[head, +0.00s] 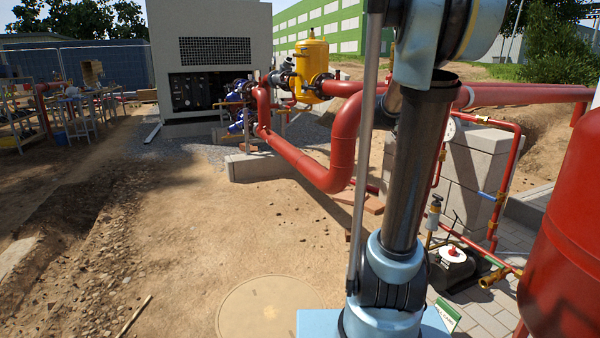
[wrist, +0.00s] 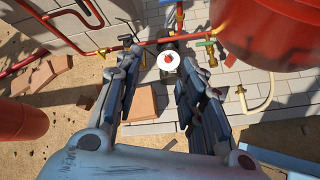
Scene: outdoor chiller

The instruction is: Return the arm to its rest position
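My gripper (wrist: 159,58) shows in the wrist view, with its two dark blue-grey fingers spread apart. The gap between them is empty and the gripper is open. It points down toward a black device with a white disc and red knob (wrist: 168,61), which appears beyond the fingertips and apart from them. My arm (head: 405,170) stands raised at the right of the head view, its lower link nearly upright. Its upper part leaves the top of the picture. My gripper is outside the head view.
A large red tank (head: 565,240) stands close at the right. Red pipes (head: 345,140) run behind my arm, near concrete blocks (head: 470,165). The black device (head: 453,268) sits low on paving. A grey chiller (head: 212,60) and yellow vessel (head: 313,65) stand farther back. Bare ground at left is mostly open.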

